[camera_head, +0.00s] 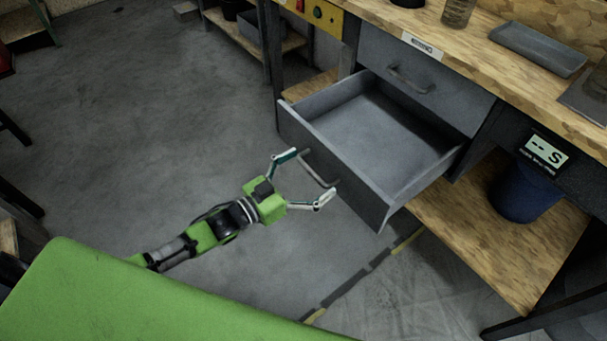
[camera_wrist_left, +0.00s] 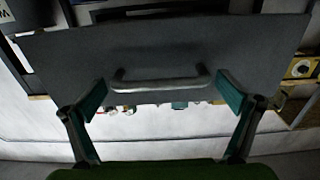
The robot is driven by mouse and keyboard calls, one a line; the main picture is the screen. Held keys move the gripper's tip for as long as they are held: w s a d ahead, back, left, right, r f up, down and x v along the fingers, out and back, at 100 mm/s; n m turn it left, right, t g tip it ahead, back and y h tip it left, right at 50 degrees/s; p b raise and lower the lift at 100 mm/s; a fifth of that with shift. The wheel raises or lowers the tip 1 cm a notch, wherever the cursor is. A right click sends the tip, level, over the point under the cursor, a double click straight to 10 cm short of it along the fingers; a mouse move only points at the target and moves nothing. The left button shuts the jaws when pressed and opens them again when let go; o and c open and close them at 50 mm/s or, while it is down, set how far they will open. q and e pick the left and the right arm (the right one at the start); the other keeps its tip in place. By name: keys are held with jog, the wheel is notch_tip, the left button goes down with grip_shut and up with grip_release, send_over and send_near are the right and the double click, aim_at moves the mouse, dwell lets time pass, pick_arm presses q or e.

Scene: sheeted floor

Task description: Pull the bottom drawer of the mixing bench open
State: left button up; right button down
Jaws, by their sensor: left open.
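The bottom drawer (camera_head: 350,181) of the mixing bench stands pulled out, grey and empty inside. Its bar handle (camera_head: 318,168) is on the front panel, and the handle also shows in the left wrist view (camera_wrist_left: 160,84). My left gripper (camera_head: 305,176) is open in front of the drawer, with one finger off each end of the handle. In the left wrist view the fingers (camera_wrist_left: 166,98) are spread wide on either side of the handle, with nothing gripped. The drawer above (camera_head: 425,92) is closed. My right gripper is not in view.
The wooden bench top (camera_head: 470,50) carries a grey tray (camera_head: 538,48) and a jar (camera_head: 457,12). A blue bucket (camera_head: 523,195) stands on the lower wooden shelf (camera_head: 490,237), right of the drawer. The grey floor (camera_head: 150,120) left of the drawer is clear.

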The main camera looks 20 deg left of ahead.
pick_arm(q)
jog(key=v, duration=1.2)
jog(key=shift+w, duration=0.1)
